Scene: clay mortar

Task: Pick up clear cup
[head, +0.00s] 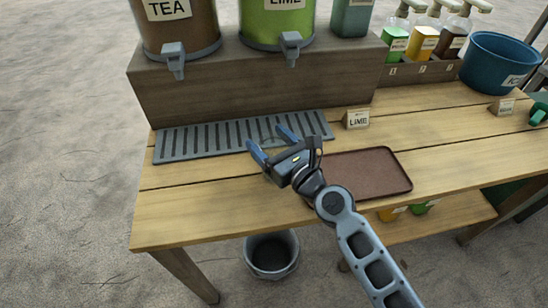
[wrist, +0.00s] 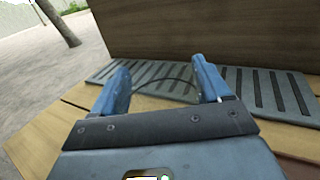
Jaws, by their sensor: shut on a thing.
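The clear cup (wrist: 165,87) is see-through and shows in the wrist view mainly as a thin dark curved rim between the two blue fingers. My gripper (wrist: 160,85) is shut on it, with one finger on each side. In the head view my gripper (head: 270,144) is over the front edge of the grey slotted drip tray (head: 190,141), and the cup shows only as a faint outline between the fingertips. The cup's lower part is hard to make out, so I cannot tell whether it touches the tray or the table.
A wooden riser (head: 250,90) holds the tea dispenser (head: 178,25) and lime dispenser (head: 275,22) behind the drip tray. A brown tray (head: 365,172) lies right of my gripper. A lime sign (head: 357,119) stands near the riser. Bare table (head: 200,205) lies in front.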

